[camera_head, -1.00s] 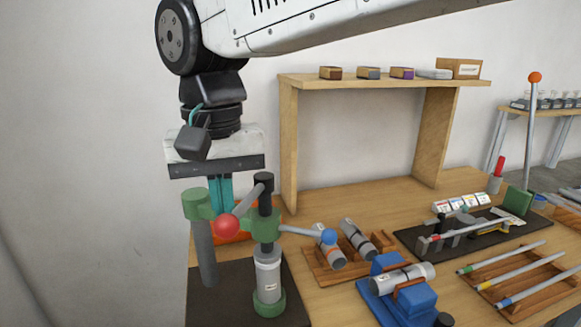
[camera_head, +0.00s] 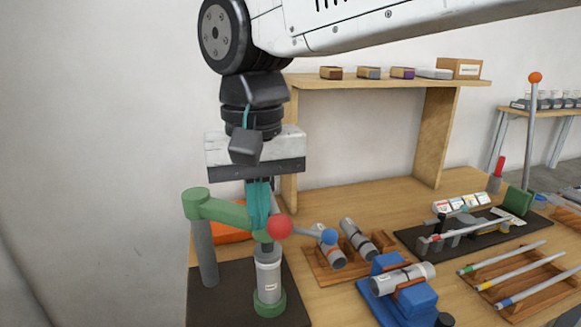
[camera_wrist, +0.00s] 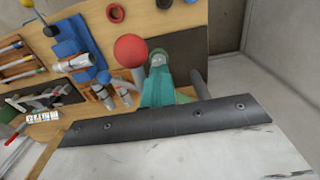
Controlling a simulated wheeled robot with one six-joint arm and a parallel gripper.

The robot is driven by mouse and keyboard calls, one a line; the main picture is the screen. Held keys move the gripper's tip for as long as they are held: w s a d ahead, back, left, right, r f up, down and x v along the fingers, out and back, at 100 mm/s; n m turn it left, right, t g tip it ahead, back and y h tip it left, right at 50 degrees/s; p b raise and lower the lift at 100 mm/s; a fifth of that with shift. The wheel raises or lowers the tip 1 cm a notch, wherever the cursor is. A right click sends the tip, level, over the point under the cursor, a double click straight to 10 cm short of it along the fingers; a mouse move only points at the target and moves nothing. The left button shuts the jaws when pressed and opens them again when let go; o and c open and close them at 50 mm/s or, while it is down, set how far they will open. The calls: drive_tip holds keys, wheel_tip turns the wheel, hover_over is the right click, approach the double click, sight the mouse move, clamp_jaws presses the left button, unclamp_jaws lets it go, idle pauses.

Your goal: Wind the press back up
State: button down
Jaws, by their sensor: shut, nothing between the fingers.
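The press has a grey post (camera_head: 207,255) with a green arm (camera_head: 230,211) and stands on a dark base plate (camera_head: 225,300). A grey labelled cylinder (camera_head: 268,275) stands upright in a green ring (camera_head: 269,303) below the arm's end. A red ball (camera_head: 280,226) on the press's lever is right of my gripper; a blue ball (camera_head: 329,236) ends a grey rod. My gripper (camera_head: 259,222) is shut, teal fingers pointing down in front of the screw's top, which they mostly hide. In the wrist view the red ball (camera_wrist: 131,51) is just left of the fingers (camera_wrist: 157,85); contact cannot be told.
A blue fixture (camera_head: 403,290) and a wooden rack with grey cylinders (camera_head: 326,263) stand to the right. A wooden shelf (camera_head: 385,80) rises behind. An orange bin (camera_head: 228,236) lies behind the green arm. The space left of the post is clear.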

drive_tip(key=d, duration=0.3)
drive_tip(key=shift+w+d, duration=0.2)
drive_tip(key=shift+w+d, duration=0.1)
drive_tip(key=w+d, duration=0.2)
drive_tip(key=d, duration=0.1)
drive_tip(key=shift+d, duration=0.2)
drive_tip(key=w+d, duration=0.1)
drive_tip(key=w, duration=0.1)
drive_tip(key=w+d, duration=0.1)
drive_tip(key=shift+w+d, duration=0.15)
drive_tip(key=shift+w, duration=0.2)
drive_tip(key=shift+w+d+r, duration=0.1)
drive_tip(key=shift+w+d, duration=0.1)
drive_tip(key=shift+w, duration=0.8)
drive_tip(key=shift+w+d, duration=0.15)
drive_tip(key=shift+w, duration=0.85)
